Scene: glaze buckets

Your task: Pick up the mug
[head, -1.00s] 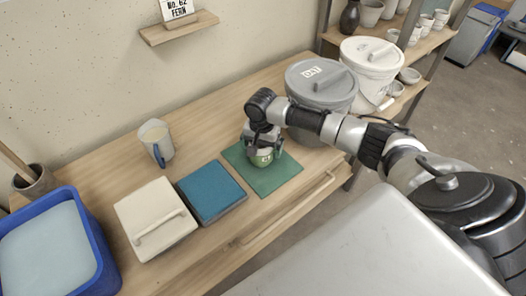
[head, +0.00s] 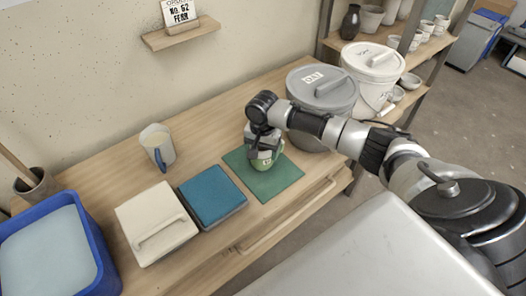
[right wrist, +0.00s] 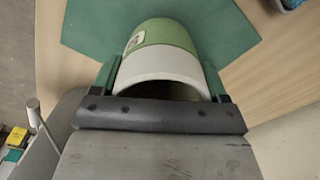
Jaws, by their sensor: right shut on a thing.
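The mug, green below with a pale band at its rim, is at the green mat (head: 285,182); its green side (head: 289,163) shows under my right gripper (head: 265,155) in the head view. In the right wrist view the mug (right wrist: 165,62) lies between the two fingers of my right gripper (right wrist: 160,80), its open mouth facing the palm. The right gripper is shut on the mug from above. I cannot tell whether the mug's base touches the mat. A small label shows on its green side. My left gripper is not in view.
A grey lidded bucket (head: 322,95) stands close behind my right arm, with a white bucket (head: 372,68) beyond. Left of the mat are a blue-topped block (head: 212,190), a cream lidded box (head: 155,215), a blue-handled pitcher (head: 157,143) and a blue tub (head: 100,250).

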